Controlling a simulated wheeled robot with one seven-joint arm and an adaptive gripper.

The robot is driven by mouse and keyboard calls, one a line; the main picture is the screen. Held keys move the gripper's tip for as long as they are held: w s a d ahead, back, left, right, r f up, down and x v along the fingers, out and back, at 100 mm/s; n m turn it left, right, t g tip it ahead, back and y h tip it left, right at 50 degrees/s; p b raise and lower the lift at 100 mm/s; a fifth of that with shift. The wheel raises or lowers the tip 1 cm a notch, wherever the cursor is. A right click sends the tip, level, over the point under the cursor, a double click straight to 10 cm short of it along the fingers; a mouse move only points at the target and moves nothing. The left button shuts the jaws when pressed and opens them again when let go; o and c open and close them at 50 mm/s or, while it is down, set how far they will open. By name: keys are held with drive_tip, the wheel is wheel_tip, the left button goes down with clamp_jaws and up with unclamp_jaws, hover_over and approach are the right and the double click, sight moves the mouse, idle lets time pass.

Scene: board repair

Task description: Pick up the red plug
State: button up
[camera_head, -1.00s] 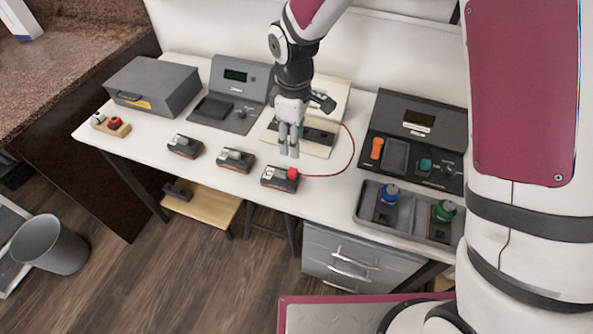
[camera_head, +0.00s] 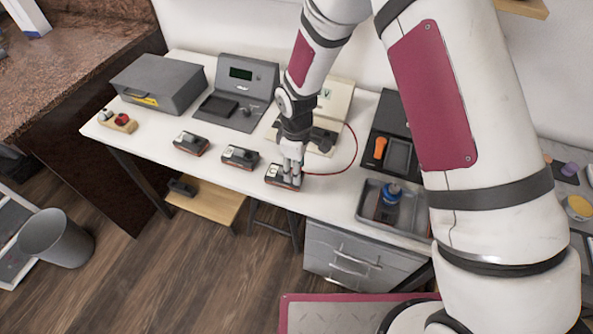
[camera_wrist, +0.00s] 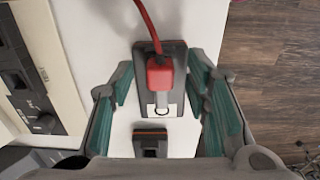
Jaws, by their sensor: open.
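The red plug (camera_wrist: 160,72) sits on a small dark board module (camera_wrist: 173,52) in the wrist view, with a red cable running up from it. My gripper (camera_wrist: 162,108) is open, with one green-padded finger on each side of the module and plug, apart from them. In the head view my gripper (camera_head: 291,178) is low over the rightmost module (camera_head: 274,181) near the table's front edge. There the fingers hide the plug.
Two similar modules (camera_head: 191,143) (camera_head: 240,157) stand in a row to the left. A tester with a screen (camera_head: 240,90) and a grey box (camera_head: 157,82) stand behind. The red cable (camera_head: 350,160) curves right to a beige device (camera_head: 335,100).

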clamp_jaws()
drive_tip(key=shift+r, duration=0.15)
drive_tip(key=shift+r, duration=0.2)
wheel_tip(320, 180, up, 3)
drive_tip(key=shift+b, duration=0.3)
drive_tip(key=s+a+r, duration=0.1)
drive_tip(key=s, duration=1.5)
drive_tip(key=shift+a+r, duration=0.15)
drive_tip(key=shift+a, duration=0.05)
drive_tip(key=shift+r, duration=0.2)
drive_tip(key=shift+r, duration=0.4)
